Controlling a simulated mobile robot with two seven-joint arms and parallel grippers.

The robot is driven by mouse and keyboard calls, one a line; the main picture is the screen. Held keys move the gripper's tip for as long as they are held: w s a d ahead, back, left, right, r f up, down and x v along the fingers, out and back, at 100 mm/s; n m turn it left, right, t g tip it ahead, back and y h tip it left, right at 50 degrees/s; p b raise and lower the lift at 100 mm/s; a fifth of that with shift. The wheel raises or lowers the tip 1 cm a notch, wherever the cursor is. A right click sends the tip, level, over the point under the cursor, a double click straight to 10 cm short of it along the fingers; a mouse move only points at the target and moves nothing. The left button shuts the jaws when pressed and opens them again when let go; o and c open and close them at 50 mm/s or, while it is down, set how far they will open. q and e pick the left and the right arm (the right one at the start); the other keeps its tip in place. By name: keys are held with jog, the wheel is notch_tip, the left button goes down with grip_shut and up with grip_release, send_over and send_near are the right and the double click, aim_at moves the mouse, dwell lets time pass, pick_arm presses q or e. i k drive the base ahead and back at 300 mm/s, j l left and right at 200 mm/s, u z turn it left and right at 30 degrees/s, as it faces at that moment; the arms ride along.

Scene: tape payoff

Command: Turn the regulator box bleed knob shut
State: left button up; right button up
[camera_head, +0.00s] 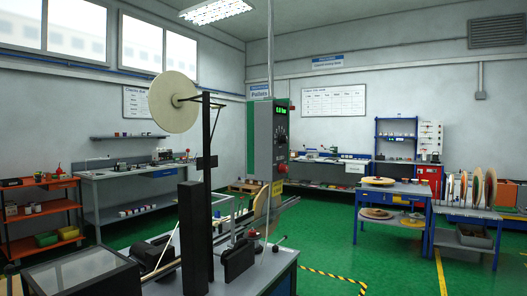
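A tall grey-green box (264,150) hangs on a vertical pole in the middle of the view, and it looks like the regulator box. Its narrow face, turned to the right, has a lit green display (282,110) at the top. Dark round controls (282,140) sit below the display, and a red one (282,169) is lower down. I cannot tell which control is the bleed knob or how it is turned. Neither of my grippers is in view.
A bench (262,280) with black uprights and a large pale disc (174,102) stands in front of the box. An orange shelf (40,208) is at left. A blue trolley (392,192) and a reel rack (470,212) are at right. Green floor (390,262) is open at right.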

aim_at(282, 169)
jog(key=u, duration=0.2)
jog(key=i+l+u, duration=0.2)
jog(key=l+u, duration=0.15)
jog(key=l, duration=0.2)
jog(key=i+l+u, duration=0.1)
jog(key=l+u, duration=0.3)
jog(key=l, duration=0.2)
jog(key=l+u, duration=0.35)
jog(key=l, duration=0.25)
